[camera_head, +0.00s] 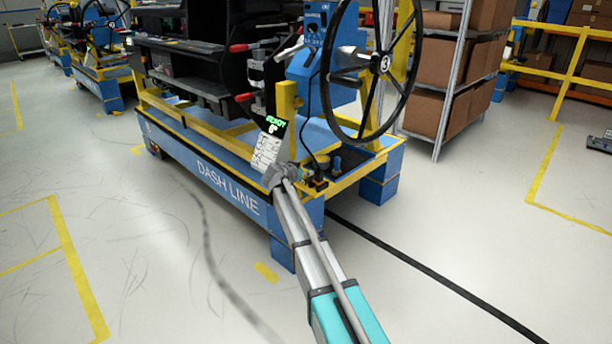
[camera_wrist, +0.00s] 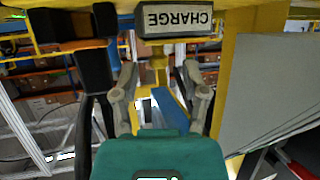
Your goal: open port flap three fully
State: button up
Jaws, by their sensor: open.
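My gripper (camera_head: 280,174) is at the front corner of the blue and yellow dash-line cart (camera_head: 222,185), just below a card with green lettering (camera_head: 268,145). In the wrist view my gripper (camera_wrist: 160,72) is open, its two grey fingers apart with nothing visibly held between them. A block labelled CHARGE (camera_wrist: 178,20) appears upside down just beyond the fingertips. Contact with it cannot be told. I cannot pick out a flap marked three. A large black wheel (camera_head: 413,88) on the cart carries a 3 on its hub.
Small dark fittings (camera_head: 321,184) stand beside my gripper. A grey panel (camera_wrist: 262,85) stands close on the right in the wrist view. A rack of cardboard boxes (camera_head: 440,65) is behind the cart. The floor (camera_head: 120,260) in front is clear.

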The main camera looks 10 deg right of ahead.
jog(key=shift+x, duration=1.1)
grip_shut()
jog(key=shift+d, duration=0.1)
jog(key=shift+r, duration=0.1)
